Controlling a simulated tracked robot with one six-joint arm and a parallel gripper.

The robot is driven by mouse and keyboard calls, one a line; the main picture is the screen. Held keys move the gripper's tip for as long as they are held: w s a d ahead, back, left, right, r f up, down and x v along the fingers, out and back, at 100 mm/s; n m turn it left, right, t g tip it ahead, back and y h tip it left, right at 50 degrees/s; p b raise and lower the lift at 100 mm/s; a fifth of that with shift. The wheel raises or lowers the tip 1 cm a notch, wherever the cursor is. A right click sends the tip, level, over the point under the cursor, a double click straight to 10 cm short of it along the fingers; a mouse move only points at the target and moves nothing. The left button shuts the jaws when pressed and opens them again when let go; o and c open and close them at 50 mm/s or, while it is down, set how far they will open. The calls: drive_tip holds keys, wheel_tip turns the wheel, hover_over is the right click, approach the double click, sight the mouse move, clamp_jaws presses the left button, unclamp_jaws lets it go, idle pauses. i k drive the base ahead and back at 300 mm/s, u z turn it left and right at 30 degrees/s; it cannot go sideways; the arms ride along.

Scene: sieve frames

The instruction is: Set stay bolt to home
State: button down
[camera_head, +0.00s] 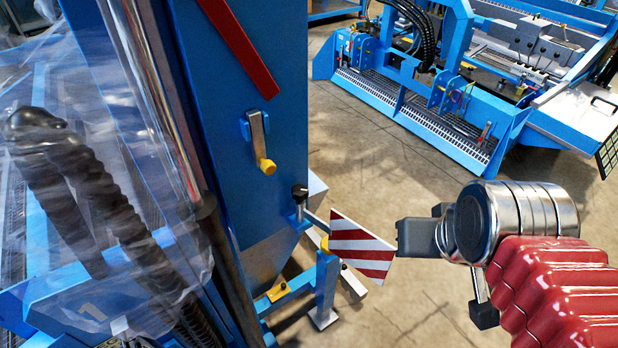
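A black-knobbed pin (299,194) stands in a blue bracket on the side of the blue column, and may be the stay bolt; I cannot tell for certain. A short metal lever with a yellow end (260,142) hangs on the column face above it, pointing down. A red-and-white striped plate (358,249) sticks out to the right below the pin. My gripper (416,238) is right of the striped plate, seen side-on with grey finger parts pointing left. It looks apart from the pin, and its finger gap is hidden. Nothing shows held.
The blue column (215,110) carries a slanted red bar (240,48). Clear plastic sheeting (100,90) and black ribbed hoses (90,190) fill the left. Another blue machine (430,120) stands behind at upper right. Bare concrete floor (375,165) lies between.

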sight(254, 117)
drive_tip(key=z, duration=0.2)
drive_tip(key=k, duration=1.3)
drive_tip(key=u, duration=1.2)
drive_tip(key=i, duration=1)
drive_tip(key=u, duration=0.05)
